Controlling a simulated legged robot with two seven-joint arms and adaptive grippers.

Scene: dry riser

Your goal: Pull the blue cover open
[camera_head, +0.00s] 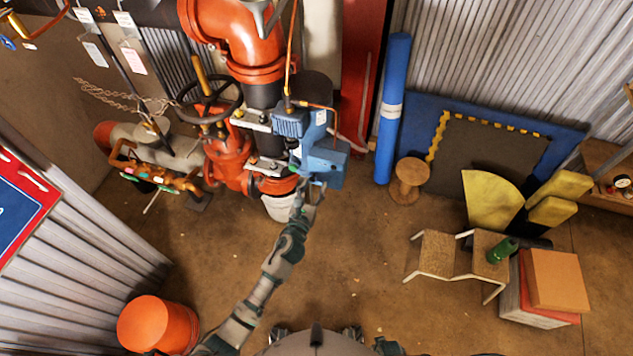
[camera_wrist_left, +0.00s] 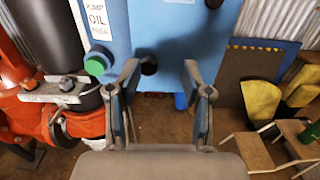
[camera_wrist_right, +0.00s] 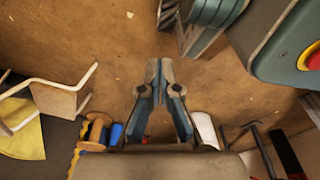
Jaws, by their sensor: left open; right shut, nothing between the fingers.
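The blue cover (camera_head: 325,165) is the front of a blue box on the red pipe riser in the head view. In the left wrist view the blue cover (camera_wrist_left: 165,25) fills the upper middle, with a printed label, a green button (camera_wrist_left: 95,64) and a dark round knob (camera_wrist_left: 148,65). My left gripper (camera_wrist_left: 162,68) is open in front of its lower edge, the knob showing between the fingers. I cannot tell whether they touch it. The left gripper (camera_head: 309,188) also shows below the box in the head view. My right gripper (camera_wrist_right: 158,66) is shut and empty over the floor.
An orange bucket (camera_head: 157,324) stands at lower left. A wooden spool (camera_head: 408,180), a blue roll (camera_head: 391,110), a step stool (camera_head: 437,252) and stacked boxes (camera_head: 553,280) are at right. A white bucket (camera_head: 279,207) sits under the riser. The middle floor is clear.

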